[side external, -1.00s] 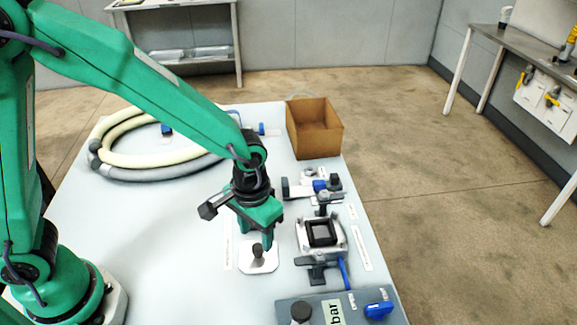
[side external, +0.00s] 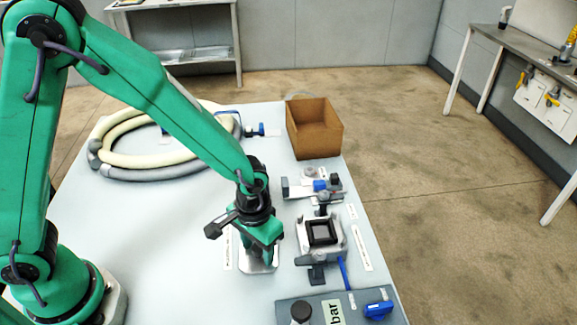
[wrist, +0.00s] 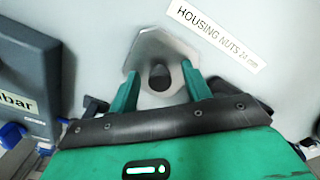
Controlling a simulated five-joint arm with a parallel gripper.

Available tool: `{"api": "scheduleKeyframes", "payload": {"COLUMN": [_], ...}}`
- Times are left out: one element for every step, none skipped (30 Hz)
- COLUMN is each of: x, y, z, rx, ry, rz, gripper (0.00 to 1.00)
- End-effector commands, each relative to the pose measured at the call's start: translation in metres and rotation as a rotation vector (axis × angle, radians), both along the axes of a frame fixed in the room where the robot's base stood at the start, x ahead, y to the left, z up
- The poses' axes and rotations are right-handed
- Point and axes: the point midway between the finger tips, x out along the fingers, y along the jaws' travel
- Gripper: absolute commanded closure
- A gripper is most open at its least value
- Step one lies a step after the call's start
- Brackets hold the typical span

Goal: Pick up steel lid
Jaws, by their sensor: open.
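The steel lid (side external: 259,267) is a flat pale metal plate with clipped corners, lying on the table. In the wrist view the lid (wrist: 165,47) shows a short dark knob (wrist: 160,78) standing at its middle. My gripper (side external: 259,256) points down over the lid, low at knob height. In the wrist view the two green fingers of my gripper (wrist: 161,88) are apart, one on each side of the knob, with gaps visible between. In the side view the fingers hide the knob. I cannot tell how far the fingertips are above the plate.
Right of the lid stand a clamp-like fixture with a dark square opening (side external: 321,233) and a grey panel marked "bar" (side external: 338,309). A cardboard box (side external: 314,128) and a coiled hose (side external: 140,174) are farther back. The table's left front is clear.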

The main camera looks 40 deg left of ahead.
Motion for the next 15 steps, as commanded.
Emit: {"api": "scheduleKeyframes", "payload": {"x": [-0.0001, -0.0001, -0.0001, -0.0001, -0.0001, -0.0001, -0.0001, -0.0001, -0.0001, -0.0001, -0.0001, -0.0001, -0.0001, -0.0001, -0.0001], "y": [0.0, 0.0, 0.0, 0.0, 0.0, 0.0, 0.0, 0.0, 0.0, 0.0, 0.0, 0.0, 0.0, 0.0, -0.0001], "z": [0.0, 0.0, 0.0001, 0.0001, 0.0001, 0.0001, 0.0002, 0.0002, 0.0002, 0.0002, 0.0002, 0.0002, 0.0003, 0.0003, 0.0003], "rx": [0.0, 0.0, 0.0, 0.0, 0.0, 0.0, 0.0, 0.0, 0.0, 0.0, 0.0, 0.0, 0.0, 0.0, 0.0], "ry": [0.0, 0.0, 0.0, 0.0, 0.0, 0.0, 0.0, 0.0, 0.0, 0.0, 0.0, 0.0, 0.0, 0.0, 0.0], "rz": [0.0, 0.0, 0.0, 0.0, 0.0, 0.0, 0.0, 0.0, 0.0, 0.0, 0.0, 0.0, 0.0, 0.0, 0.0], "gripper": [0.52, 0.52, 0.52, 0.52, 0.52, 0.52, 0.52, 0.52, 0.52, 0.52, 0.52, 0.56, 0.61, 0.67, 0.75]}}
